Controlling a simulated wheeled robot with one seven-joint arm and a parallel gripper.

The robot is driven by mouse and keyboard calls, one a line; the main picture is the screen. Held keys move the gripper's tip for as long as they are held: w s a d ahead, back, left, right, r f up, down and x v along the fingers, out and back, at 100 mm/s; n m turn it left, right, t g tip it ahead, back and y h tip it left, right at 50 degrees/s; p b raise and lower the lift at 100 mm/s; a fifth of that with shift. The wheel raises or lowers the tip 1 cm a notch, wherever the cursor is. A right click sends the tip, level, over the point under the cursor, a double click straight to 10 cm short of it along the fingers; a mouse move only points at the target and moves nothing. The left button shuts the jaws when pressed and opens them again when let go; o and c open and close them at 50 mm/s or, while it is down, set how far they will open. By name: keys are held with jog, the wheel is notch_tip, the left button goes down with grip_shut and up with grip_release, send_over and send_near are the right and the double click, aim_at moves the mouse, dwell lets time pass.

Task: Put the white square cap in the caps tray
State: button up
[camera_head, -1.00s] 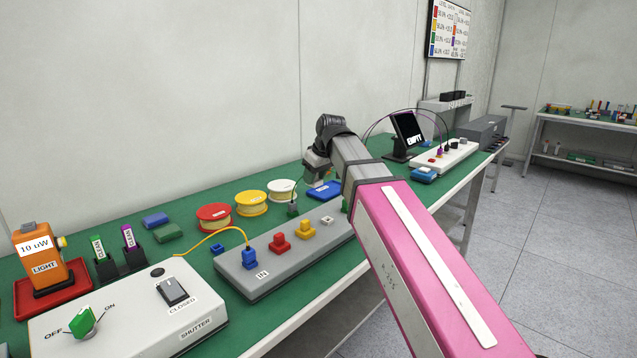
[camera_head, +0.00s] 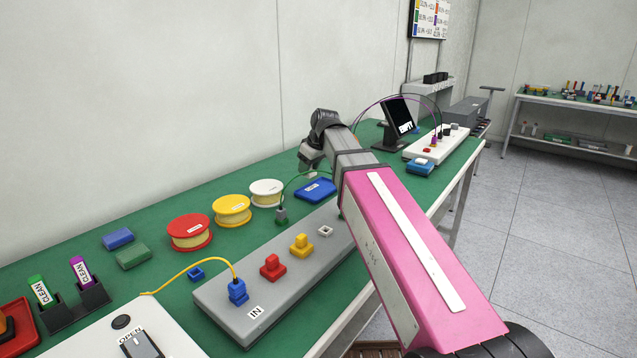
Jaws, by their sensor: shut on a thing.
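My gripper (camera_head: 310,166) hangs just above and behind the blue tray (camera_head: 315,191), seen from the side. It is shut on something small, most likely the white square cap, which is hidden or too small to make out. The blue tray carries a white label too small to read; it appears to be the caps tray. The white square port (camera_head: 325,231) on the grey panel (camera_head: 262,303) shows a dark hollow and no knob. No loose white cap shows on the bench.
The panel also has red (camera_head: 272,266) and yellow (camera_head: 302,246) knobbed caps and a blue plug (camera_head: 237,291). A grey-green connector (camera_head: 281,215) on a green cable stands left of the tray. Spools (camera_head: 232,210) stand behind the panel. A loose blue square cap (camera_head: 197,273) lies nearby.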

aim_at(316, 189)
jog(key=w+d+f, duration=0.2)
jog(key=d, duration=0.1)
jog(key=shift+d+f, duration=0.15)
jog(key=shift+f, duration=2.05)
jog(key=o, duration=1)
jog(key=shift+f, duration=0.1)
jog(key=shift+c, duration=0.2)
jog(key=v, duration=1.2)
